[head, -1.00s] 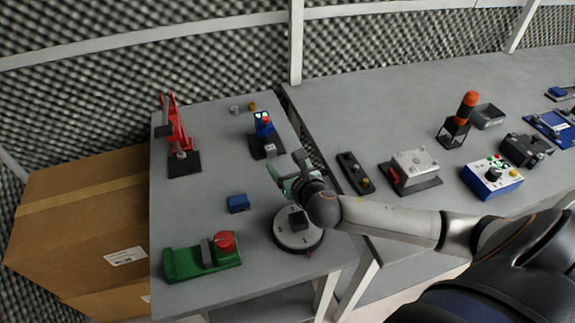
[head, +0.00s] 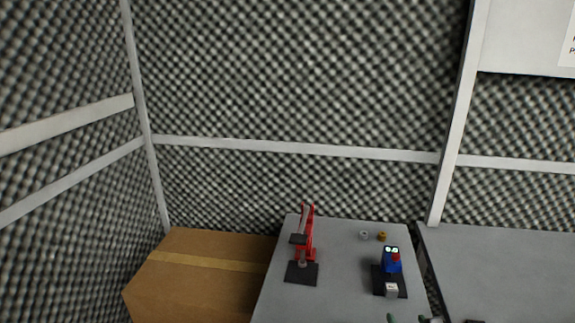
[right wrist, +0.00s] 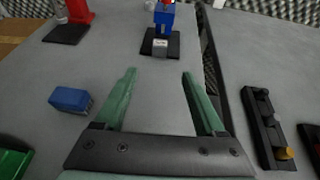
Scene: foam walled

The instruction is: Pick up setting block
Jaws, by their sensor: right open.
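My right gripper (right wrist: 158,75) is open and empty over the grey table, its two green fingers pointing forward. Only its fingertips (head: 410,320) show at the bottom edge of the head view. A small light grey block (right wrist: 160,47) sits on the black base of a blue device, ahead of the gap between the fingers. It also shows in the head view (head: 391,290). A blue block (right wrist: 71,100) lies on the table left of the fingers in the right wrist view. I cannot tell for sure which is the setting block. My left gripper is not in view.
The blue device (head: 392,260) stands behind the grey block. A red clamp (head: 307,245) on a black plate is to its left. Two small round parts (head: 372,236) lie behind. A black strip with knobs (right wrist: 264,128) lies to the right. A cardboard box (head: 200,280) stands left.

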